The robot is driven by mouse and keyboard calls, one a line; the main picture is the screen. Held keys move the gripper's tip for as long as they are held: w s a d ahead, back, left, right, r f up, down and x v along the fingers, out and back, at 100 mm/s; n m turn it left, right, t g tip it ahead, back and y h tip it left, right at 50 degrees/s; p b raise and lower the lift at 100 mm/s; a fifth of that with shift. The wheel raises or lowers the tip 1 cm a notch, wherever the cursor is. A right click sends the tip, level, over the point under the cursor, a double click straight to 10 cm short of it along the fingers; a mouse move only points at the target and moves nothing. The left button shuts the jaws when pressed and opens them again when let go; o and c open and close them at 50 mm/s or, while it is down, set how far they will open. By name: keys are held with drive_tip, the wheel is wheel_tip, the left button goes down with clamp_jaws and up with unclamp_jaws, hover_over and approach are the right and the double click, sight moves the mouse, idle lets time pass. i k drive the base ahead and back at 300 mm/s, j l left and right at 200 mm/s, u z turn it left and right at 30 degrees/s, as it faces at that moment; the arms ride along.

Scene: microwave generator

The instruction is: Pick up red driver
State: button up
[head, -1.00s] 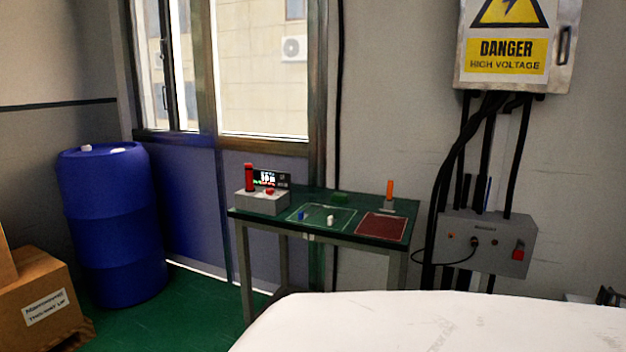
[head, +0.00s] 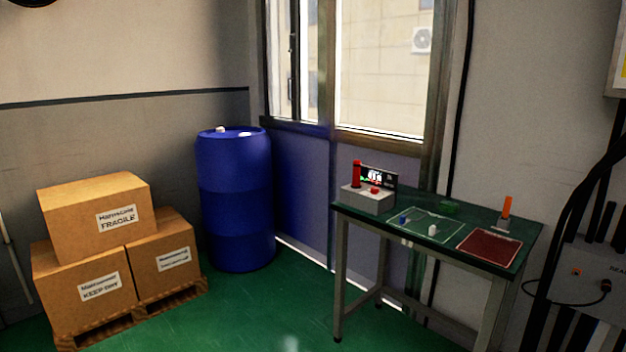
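A small table (head: 459,250) with a green top stands at the right in the head view. A grey box (head: 368,201) sits on its left end, with an upright red cylinder (head: 356,174) and a red button (head: 375,190) on it. The upright red cylinder may be the red driver; I cannot tell at this distance. An orange-handled tool (head: 506,207) stands upright at the table's right end. A small blue piece (head: 402,219) and a white piece (head: 432,230) lie inside a marked outline. My gripper is not in view.
A dark red mat (head: 489,247) lies on the table's right. A blue barrel (head: 235,200) and stacked cardboard boxes (head: 100,215) on a pallet stand to the left. Green floor (head: 240,310) is clear before the table. A grey wall box (head: 588,280) with cables is at the right.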

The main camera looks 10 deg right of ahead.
sight(356, 170)
drive_tip(key=k+z, duration=0.1)
drive_tip(key=z, duration=0.5)
drive_tip(key=i+l+u, duration=0.1)
drive_tip(key=i+l, duration=0.2)
drive_tip(key=i, duration=0.3)
drive_tip(key=i+l+u, duration=0.15)
drive_tip(key=i+l, duration=0.15)
drive_tip(key=i, duration=0.3)
drive_tip(key=i+l+u, duration=0.1)
drive_tip(key=i+l, duration=0.3)
drive_tip(key=i, duration=0.2)
drive_tip(key=i+l+u, duration=0.1)
drive_tip(key=i+l, duration=0.35)
drive_tip(key=i, duration=0.1)
